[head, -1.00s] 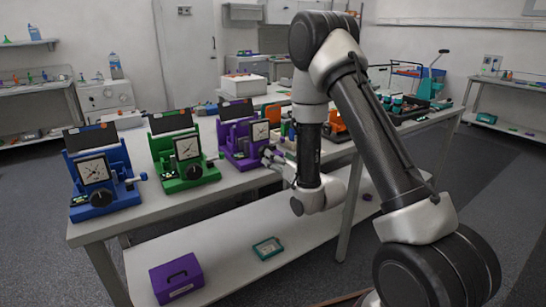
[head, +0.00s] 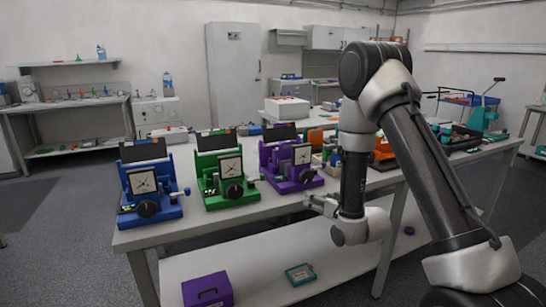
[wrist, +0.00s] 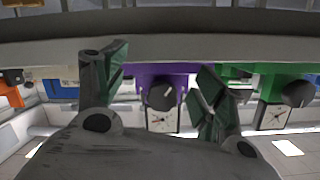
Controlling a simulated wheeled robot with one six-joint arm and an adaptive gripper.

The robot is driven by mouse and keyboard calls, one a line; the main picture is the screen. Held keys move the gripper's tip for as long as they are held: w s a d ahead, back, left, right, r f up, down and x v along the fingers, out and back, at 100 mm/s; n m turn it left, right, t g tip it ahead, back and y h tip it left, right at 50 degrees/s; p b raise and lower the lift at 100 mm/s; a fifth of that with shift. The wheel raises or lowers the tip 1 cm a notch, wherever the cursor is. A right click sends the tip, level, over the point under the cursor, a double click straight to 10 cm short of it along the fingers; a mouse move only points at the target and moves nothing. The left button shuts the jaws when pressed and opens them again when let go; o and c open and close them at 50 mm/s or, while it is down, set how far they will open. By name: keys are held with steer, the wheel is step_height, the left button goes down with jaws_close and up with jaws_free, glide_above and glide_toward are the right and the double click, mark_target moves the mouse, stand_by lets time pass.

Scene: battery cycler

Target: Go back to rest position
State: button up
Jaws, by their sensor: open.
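My gripper (head: 318,203) is at the front edge of the workbench, in front of the purple battery cycler (head: 290,165) and a little below the bench top. In the wrist view its two fingers (wrist: 155,85) stand wide apart with nothing between them. The purple cycler (wrist: 160,92) shows beyond the fingers, with the green cycler (wrist: 270,95) to its right in that view. In the head view the green cycler (head: 222,180) and the blue cycler (head: 150,190) stand left of the purple one, each with a dial on its front. My gripper touches none of them.
The workbench (head: 240,222) has a lower shelf (head: 250,262) holding a purple box (head: 207,290) and a small teal case (head: 300,274). A teal press (head: 484,117) stands at the bench's far right. Open grey floor (head: 60,230) lies to the left.

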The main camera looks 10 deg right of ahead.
steer(key=s+d+f+g+h, duration=0.2)
steer(key=s+f+g, duration=0.3)
steer(key=f, duration=0.4)
steer(key=s+d+r+n+g+h, duration=0.1)
steer(key=s+d+r+g+h, duration=0.25)
steer(key=s, duration=0.55)
steer(key=s+d+r, duration=0.3)
steer(key=s+r, duration=0.8)
steer(key=r, duration=0.3)
steer(key=s+d+r+m+g, duration=0.1)
steer(key=s+d+r, duration=0.2)
steer(key=s+r, duration=0.8)
step_height(320, 180, up, 3)
steer(key=shift+s+d+r+y, duration=0.15)
steer(key=shift+d+y, duration=0.15)
steer(key=shift+y, duration=0.15)
